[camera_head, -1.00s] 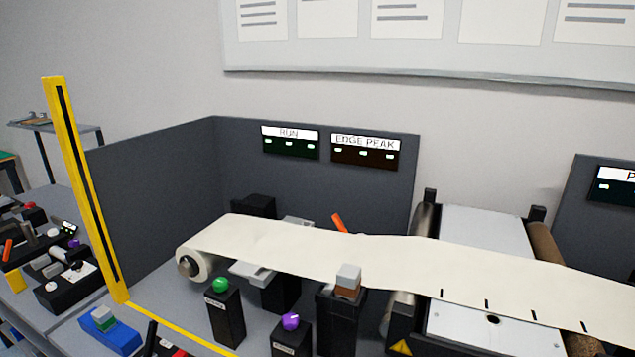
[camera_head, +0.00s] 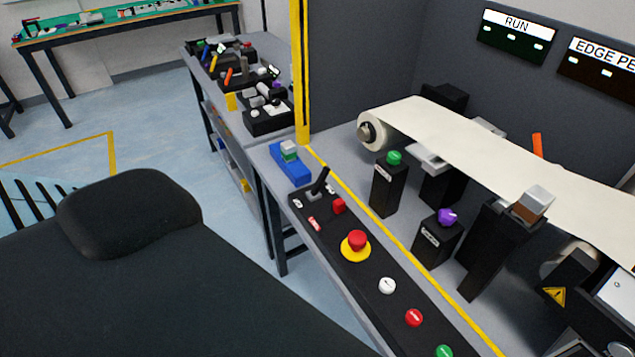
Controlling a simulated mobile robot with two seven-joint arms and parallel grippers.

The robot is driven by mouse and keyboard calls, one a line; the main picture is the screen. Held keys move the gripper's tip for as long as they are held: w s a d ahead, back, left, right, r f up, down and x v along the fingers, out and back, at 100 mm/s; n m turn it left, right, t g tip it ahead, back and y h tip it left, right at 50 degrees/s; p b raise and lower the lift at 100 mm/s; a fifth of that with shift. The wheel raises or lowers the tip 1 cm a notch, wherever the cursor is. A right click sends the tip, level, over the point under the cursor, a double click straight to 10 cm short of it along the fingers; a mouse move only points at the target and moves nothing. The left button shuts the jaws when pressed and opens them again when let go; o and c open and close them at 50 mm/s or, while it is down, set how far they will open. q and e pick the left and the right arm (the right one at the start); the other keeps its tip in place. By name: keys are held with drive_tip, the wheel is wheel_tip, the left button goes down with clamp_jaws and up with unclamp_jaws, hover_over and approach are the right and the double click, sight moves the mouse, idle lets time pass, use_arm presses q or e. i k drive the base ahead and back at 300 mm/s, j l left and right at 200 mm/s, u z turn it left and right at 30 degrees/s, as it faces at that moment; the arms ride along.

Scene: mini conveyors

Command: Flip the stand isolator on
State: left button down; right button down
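A black control panel (camera_head: 372,273) runs along the front edge of the conveyor bench. Nearer along the panel are a red mushroom button on a yellow ring (camera_head: 356,243), a white knob (camera_head: 387,286), a red button (camera_head: 414,317) and a green button (camera_head: 445,351). The small labels are unreadable, so I cannot tell which control is the stand isolator or its on or off state. Neither gripper is in view.
Black posts with a green button (camera_head: 394,158) and a purple knob (camera_head: 447,217) stand behind the panel. A cream web (camera_head: 470,146) runs above them. A yellow upright (camera_head: 300,75) stands at the bench's far corner, near a blue block (camera_head: 290,168). Open floor (camera_head: 150,120) lies left.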

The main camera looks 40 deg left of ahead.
sight(327, 169)
drive_tip(key=j+z, duration=0.35)
drive_tip(key=j, duration=1.05)
drive_tip(key=j+z, duration=0.3)
drive_tip(key=j, duration=1.1)
